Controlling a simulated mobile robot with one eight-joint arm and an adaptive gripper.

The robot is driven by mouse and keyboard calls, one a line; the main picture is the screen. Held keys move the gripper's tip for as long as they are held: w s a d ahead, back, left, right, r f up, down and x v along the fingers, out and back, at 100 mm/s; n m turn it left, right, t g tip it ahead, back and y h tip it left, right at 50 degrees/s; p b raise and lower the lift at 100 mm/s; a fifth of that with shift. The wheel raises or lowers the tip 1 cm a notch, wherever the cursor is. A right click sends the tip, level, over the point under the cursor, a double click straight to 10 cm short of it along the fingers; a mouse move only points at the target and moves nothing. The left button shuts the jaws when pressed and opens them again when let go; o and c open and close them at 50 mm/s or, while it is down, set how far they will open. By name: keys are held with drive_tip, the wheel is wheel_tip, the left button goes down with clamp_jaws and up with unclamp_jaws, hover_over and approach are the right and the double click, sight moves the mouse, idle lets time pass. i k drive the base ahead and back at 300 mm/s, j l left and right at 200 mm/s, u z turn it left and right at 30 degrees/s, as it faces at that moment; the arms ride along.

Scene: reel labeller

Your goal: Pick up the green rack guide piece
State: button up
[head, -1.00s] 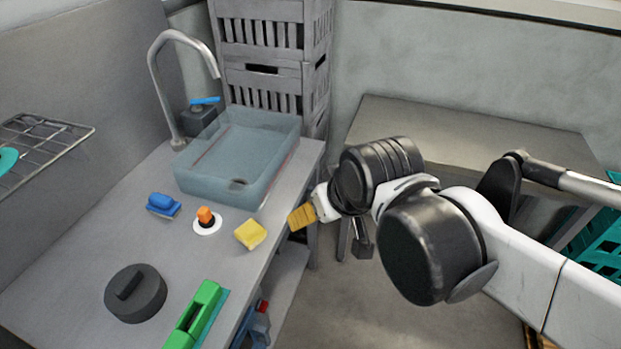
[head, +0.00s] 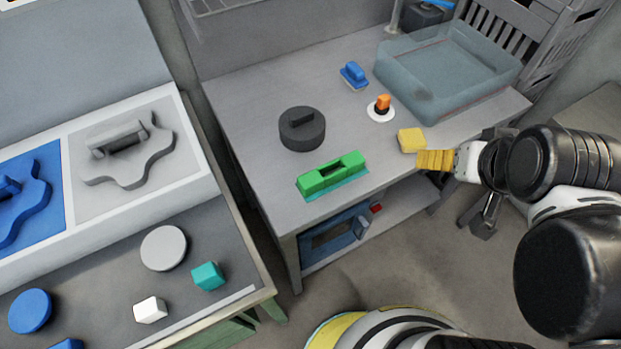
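The green rack guide piece (head: 321,176) is a long bar with a slot and raised ends. It lies on a teal patch (head: 345,190) near the front edge of the grey table in the head view. My gripper (head: 422,160), with yellow ribbed fingers, is to the right of the green piece and clearly apart from it. It is by the table's front edge, close to a yellow block (head: 411,140). I see the fingers from the side, so I cannot tell if they are open or shut, or whether they touch the block.
On the grey table (head: 245,125) are a dark round lidded piece (head: 302,130), a blue block (head: 354,74), an orange knob (head: 383,103) and a translucent bin (head: 485,88). A blue box (head: 335,238) is on the shelf below. A bench (head: 215,238) with coloured shapes stands left.

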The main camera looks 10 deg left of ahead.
sight(312, 182)
drive_tip(key=u, duration=3.5)
drive_tip(key=j+z, duration=0.1)
drive_tip(key=z, duration=2.65)
drive_tip(key=i+j+z, duration=0.1)
drive_tip(key=j+z, duration=0.15)
drive_tip(key=j, duration=0.65)
